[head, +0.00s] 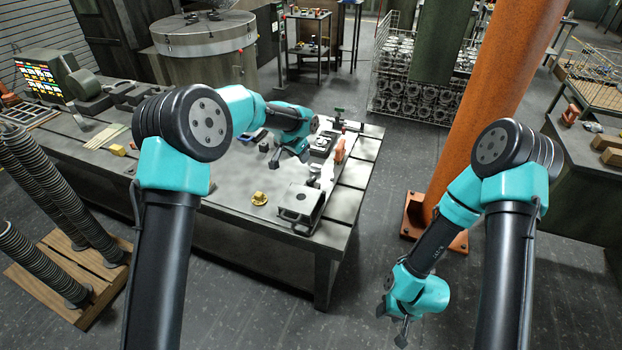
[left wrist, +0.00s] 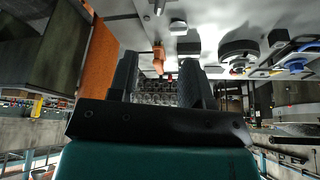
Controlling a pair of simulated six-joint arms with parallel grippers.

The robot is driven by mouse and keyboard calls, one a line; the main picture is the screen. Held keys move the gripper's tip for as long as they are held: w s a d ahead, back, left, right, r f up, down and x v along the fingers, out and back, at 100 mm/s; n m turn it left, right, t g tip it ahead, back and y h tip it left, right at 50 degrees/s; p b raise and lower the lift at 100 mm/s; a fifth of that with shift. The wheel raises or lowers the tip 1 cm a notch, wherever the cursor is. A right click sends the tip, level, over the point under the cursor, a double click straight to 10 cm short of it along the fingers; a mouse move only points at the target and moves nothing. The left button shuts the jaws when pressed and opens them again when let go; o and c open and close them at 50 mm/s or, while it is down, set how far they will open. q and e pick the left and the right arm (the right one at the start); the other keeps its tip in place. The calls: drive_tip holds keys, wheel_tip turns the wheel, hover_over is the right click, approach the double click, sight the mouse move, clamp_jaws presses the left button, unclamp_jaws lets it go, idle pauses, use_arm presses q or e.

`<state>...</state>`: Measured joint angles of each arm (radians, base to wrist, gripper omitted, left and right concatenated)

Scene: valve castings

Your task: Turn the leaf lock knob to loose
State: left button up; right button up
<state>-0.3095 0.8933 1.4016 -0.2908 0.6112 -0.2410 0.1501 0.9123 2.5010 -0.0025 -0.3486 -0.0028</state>
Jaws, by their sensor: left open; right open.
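I cannot tell for sure which part is the leaf lock knob. A grey fixture (head: 300,203) stands at the right end of the work table, with an upright orange part (head: 340,150) beside it. An orange part also shows between the fingers in the left wrist view (left wrist: 158,57). A small green-topped part (head: 339,112) is near the table's far corner. My left gripper (head: 303,153) is over the table near the fixture, its fingers apart and empty in the left wrist view (left wrist: 158,85). My right gripper (head: 393,325) is open and empty over the floor.
The work table (head: 230,185) also bears a yellow knob-like piece (head: 259,198) and several small items. An orange column (head: 490,110) rises to the right of the table. Wire crates of castings (head: 415,95) stand behind. Floor is free between table and column.

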sight(312, 179)
use_arm(q)
drive_tip(key=x, duration=1.6)
drive_tip(key=shift+d+f, duration=0.15)
clamp_jaws()
